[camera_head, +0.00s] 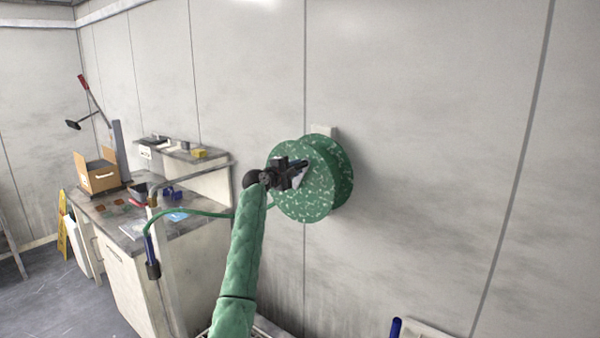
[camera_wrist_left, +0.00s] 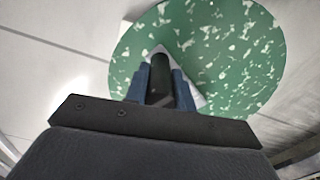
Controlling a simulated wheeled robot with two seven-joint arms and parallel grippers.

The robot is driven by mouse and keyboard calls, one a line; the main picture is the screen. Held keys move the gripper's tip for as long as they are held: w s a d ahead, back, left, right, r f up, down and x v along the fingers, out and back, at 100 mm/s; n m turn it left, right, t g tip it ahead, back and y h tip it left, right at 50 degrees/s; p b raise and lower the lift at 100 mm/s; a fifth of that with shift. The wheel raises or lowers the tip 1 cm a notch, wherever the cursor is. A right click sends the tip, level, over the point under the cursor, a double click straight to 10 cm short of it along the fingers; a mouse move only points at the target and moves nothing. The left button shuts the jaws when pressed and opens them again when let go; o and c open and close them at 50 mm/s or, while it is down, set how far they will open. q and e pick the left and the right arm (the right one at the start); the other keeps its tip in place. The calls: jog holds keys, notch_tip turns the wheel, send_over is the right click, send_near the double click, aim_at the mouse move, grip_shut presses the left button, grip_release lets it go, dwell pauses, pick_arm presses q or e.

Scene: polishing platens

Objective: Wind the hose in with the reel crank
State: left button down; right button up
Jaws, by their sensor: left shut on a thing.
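The hose reel (camera_head: 318,198) is a green, white-flecked drum on the wall; its round face fills the top of the left wrist view (camera_wrist_left: 235,50). My left gripper (camera_head: 298,166) is at the reel's face, and its blue fingers (camera_wrist_left: 160,85) are shut on the dark crank handle (camera_wrist_left: 160,72). A pale crank plate (camera_wrist_left: 190,60) shows behind the handle. The green hose (camera_head: 195,213) runs from the reel leftward over the counter to a blue-and-black nozzle end (camera_head: 152,262) hanging at the counter's front. My right gripper is not in view.
A counter (camera_head: 118,262) stands left of the reel, with an open cardboard box (camera_head: 98,176), a raised shelf (camera_head: 185,152) and small items on it. A yellow sign (camera_head: 63,225) stands on the floor at far left. A blue-handled thing (camera_head: 396,328) shows at the bottom right. The wall right of the reel is bare.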

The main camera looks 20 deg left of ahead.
pick_arm(q)
jog(key=shift+w+a+r, duration=0.1)
jog(key=shift+a+r, duration=0.15)
jog(key=shift+a, duration=0.15)
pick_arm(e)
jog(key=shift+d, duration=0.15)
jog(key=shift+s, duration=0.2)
pick_arm(q)
jog(key=c, duration=1.2)
grip_release()
jog(key=shift+a, duration=0.1)
jog(key=shift+o, duration=0.2)
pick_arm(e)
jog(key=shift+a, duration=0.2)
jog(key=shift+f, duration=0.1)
pick_arm(q)
jog(key=shift+s+f, duration=0.1)
jog(key=shift+s, duration=0.15)
jog(key=b+v, duration=0.3)
jog(key=v, duration=0.4)
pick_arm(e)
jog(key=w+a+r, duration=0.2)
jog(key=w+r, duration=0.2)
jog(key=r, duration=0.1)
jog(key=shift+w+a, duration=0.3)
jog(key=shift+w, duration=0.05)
pick_arm(q)
jog(key=shift+a, duration=0.1)
